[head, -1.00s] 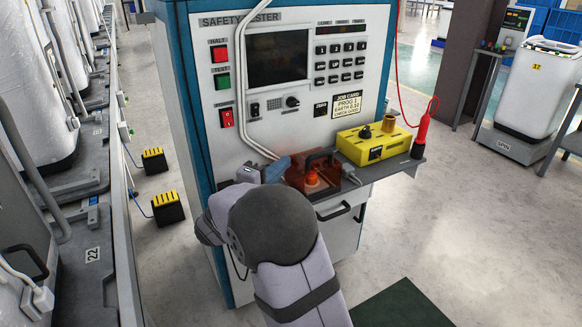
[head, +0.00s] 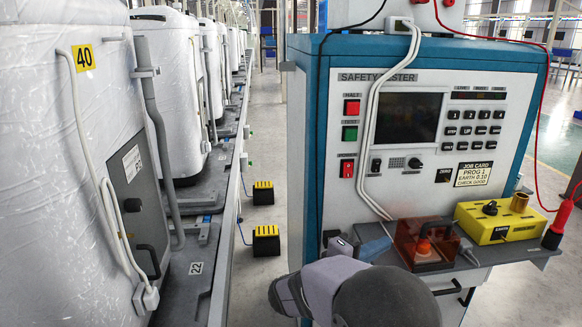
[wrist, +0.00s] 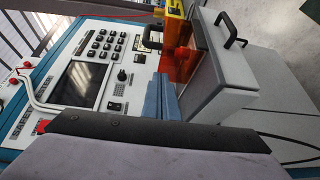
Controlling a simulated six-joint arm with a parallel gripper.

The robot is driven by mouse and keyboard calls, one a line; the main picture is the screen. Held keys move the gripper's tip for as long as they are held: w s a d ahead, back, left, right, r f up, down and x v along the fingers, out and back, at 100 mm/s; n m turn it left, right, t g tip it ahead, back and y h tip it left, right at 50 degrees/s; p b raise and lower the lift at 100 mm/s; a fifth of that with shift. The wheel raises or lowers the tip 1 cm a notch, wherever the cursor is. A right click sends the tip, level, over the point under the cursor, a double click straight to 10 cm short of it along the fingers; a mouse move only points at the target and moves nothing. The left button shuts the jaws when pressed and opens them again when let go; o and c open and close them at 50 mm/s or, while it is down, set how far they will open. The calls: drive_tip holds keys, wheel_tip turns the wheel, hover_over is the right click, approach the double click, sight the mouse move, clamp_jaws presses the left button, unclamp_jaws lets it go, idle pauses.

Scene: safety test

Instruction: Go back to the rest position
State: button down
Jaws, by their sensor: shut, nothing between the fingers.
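My gripper (head: 374,248) is at the lower middle of the head view, beside the left side of the orange see-through box on the tester's shelf. In the wrist view its blue-grey fingers (wrist: 165,98) are together with nothing between them. The safety tester (head: 411,75) is a white and teal cabinet with a dark screen, keypad and coloured buttons. The orange box (head: 405,250) has a dark handle and an orange knob inside. My wrist and forearm hide part of the cabinet's lower front. I cannot tell whether the fingers touch the box.
A yellow box (head: 485,226) and a red probe (head: 559,222) are on the shelf's right. White plastic-wrapped machines (head: 90,130) line the conveyor (head: 222,265) at left. Two black-and-yellow blocks (head: 266,240) stand on the floor. White cables hang down the tester's front.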

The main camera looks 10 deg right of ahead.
drive_tip(key=s+d+f+m+g+y, duration=0.2)
drive_tip(key=s+f+g+y, duration=0.45)
drive_tip(key=s+f, duration=0.75)
drive_tip(key=s+a+f+m+g+y, duration=0.1)
drive_tip(key=s+a+f+m+y, duration=0.2)
drive_tip(key=s+a, duration=0.35)
drive_tip(key=s+a+f+m+g+y, duration=0.1)
drive_tip(key=s+a+f+y, duration=0.35)
drive_tip(key=a+y, duration=0.2)
wheel_tip(320, 180, up, 30)
drive_tip(key=p, duration=2.9)
drive_tip(key=shift+a+h, duration=0.4)
